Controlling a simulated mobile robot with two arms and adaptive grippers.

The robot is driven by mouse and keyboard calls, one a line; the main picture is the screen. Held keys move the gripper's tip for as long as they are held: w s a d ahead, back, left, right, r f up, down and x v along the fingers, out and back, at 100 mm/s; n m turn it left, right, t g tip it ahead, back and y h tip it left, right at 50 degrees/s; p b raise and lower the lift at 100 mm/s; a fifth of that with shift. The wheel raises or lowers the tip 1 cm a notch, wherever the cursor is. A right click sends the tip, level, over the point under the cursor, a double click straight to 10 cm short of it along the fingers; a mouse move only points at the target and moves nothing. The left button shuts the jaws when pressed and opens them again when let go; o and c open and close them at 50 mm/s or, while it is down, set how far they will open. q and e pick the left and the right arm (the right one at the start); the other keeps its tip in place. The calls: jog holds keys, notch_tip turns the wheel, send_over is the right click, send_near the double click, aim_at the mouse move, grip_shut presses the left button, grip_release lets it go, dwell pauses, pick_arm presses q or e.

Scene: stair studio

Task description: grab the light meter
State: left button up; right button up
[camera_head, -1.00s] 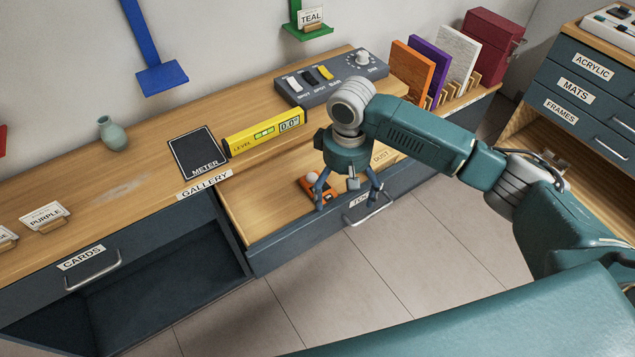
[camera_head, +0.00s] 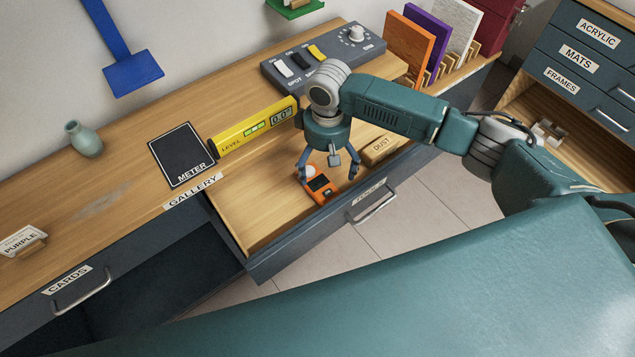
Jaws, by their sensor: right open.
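The light meter (camera_head: 322,188) is a small orange device with a dark face and a white dome. It lies in the open wooden drawer (camera_head: 258,222) below the counter. My right gripper (camera_head: 327,176) is open over the drawer, pointing down, with its fingers above and around the meter's area. I cannot tell whether a finger touches the meter. The black pad marked METER (camera_head: 183,155) lies bare on the counter to the left. My left gripper is not in view.
A block marked DUST (camera_head: 381,150) lies in the drawer to the right of the meter. A yellow level (camera_head: 253,127) and a grey switch box (camera_head: 322,62) stand on the counter behind. A small green vase (camera_head: 84,140) is at the left. The drawer's left part is clear.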

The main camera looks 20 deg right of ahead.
aim_at(322, 180)
jog(key=shift+a+f, duration=0.1)
jog(key=shift+f, duration=0.3)
jog(key=f, duration=0.3)
jog(key=shift+w+a+f, duration=0.1)
jog(key=shift+a+f, duration=0.15)
jog(key=shift+a, duration=0.1)
jog(key=shift+f, duration=0.6)
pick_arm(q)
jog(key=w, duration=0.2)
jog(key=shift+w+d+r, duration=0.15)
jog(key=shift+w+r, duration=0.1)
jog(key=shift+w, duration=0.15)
pick_arm(e)
jog(key=c, duration=0.3)
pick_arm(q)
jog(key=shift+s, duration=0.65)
pick_arm(e)
jog(key=c, duration=1)
jog(key=shift+r, duration=0.1)
jog(key=shift+c, duration=0.2)
